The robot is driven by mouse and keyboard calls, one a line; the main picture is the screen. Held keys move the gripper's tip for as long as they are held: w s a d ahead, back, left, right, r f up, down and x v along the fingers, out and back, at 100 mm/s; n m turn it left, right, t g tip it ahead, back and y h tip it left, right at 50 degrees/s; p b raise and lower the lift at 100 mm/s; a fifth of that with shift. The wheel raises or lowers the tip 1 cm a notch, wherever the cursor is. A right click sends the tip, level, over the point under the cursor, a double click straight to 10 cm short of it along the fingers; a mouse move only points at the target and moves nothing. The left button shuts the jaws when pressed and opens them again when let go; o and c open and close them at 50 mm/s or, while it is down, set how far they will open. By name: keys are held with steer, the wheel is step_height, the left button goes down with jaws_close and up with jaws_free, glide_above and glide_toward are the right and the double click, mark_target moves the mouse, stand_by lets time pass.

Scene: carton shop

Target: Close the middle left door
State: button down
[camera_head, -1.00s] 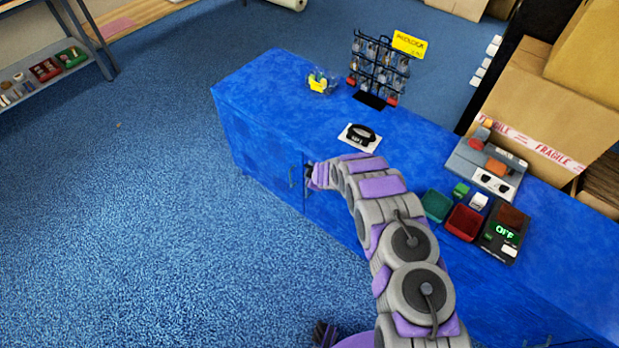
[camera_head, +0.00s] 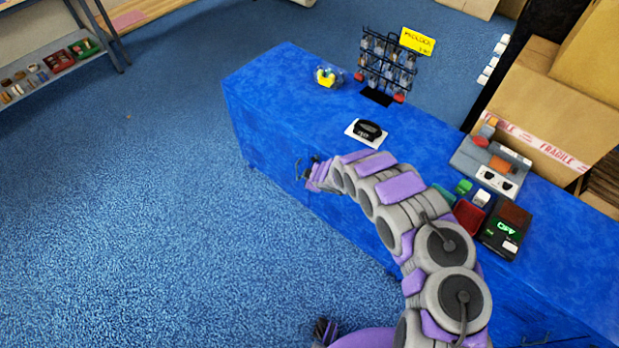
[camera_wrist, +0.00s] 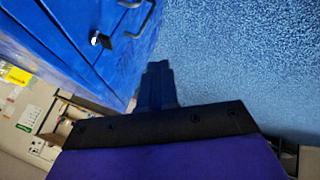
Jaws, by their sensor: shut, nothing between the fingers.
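The blue counter (camera_head: 262,85) has doors in its front face; the wrist view shows its blue panels (camera_wrist: 75,35) at the upper left. Two grey bar handles show there, one at the top edge and one handle (camera_wrist: 143,24) lower. A small dark lock-like piece (camera_wrist: 100,40) sits beside them. My gripper (camera_head: 308,172) is at the counter's front face in the head view, near a handle. In the wrist view my gripper (camera_wrist: 157,72) is shut and empty, pointing past the panels over the carpet. My arm hides much of the front; I cannot tell how far any door stands open.
On the counter are a padlock rack (camera_head: 388,65), a yellow item (camera_head: 326,77), a black item on a white card (camera_head: 367,130), trays and a card reader (camera_head: 505,230). Cartons (camera_head: 540,115) stand at the right. The blue carpet (camera_head: 150,200) on the left is clear.

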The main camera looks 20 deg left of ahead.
steer(key=shift+s+d+r, duration=0.2)
steer(key=shift+s+r, duration=0.3)
steer(key=shift+r, duration=0.25)
steer(key=shift+s+d+r, duration=0.2)
steer(key=shift+s+r, duration=0.3)
steer(key=shift+r, duration=0.2)
steer(key=shift+s+d+r, duration=0.2)
steer(key=shift+s+r, duration=0.3)
steer(key=shift+r, duration=0.25)
